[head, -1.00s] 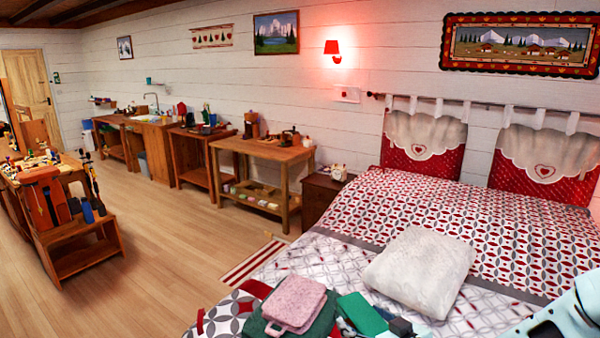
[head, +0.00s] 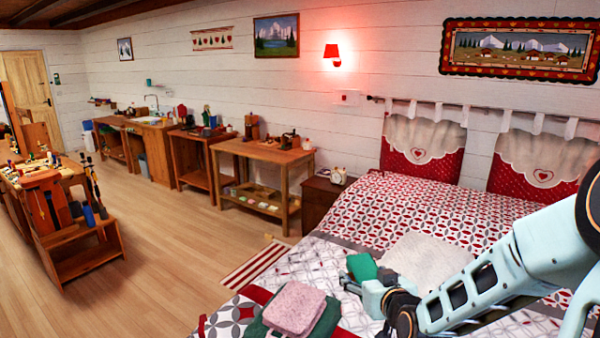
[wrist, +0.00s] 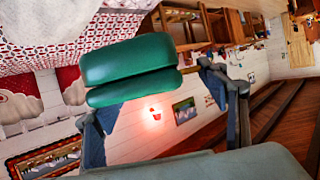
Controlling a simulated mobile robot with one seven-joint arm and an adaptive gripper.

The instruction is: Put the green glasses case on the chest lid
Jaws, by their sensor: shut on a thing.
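The green glasses case (head: 362,267) is held up above the bed in the head view, at the tip of my gripper (head: 371,285). In the wrist view the case (wrist: 128,70) is large and tilted, a rounded green shell with a dark seam along it. My gripper (wrist: 160,92) is shut on it there, with one dark finger on each side; the exact contact is partly hidden. I cannot pick out a chest or its lid in either view.
The bed (head: 370,215) has a red, grey and white patterned cover. A pale cushion (head: 428,255) lies on it, partly behind my arm. A pink folded item (head: 293,308) lies on a dark green one (head: 258,328) near the front. Wooden floor (head: 180,240) is clear left of the bed.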

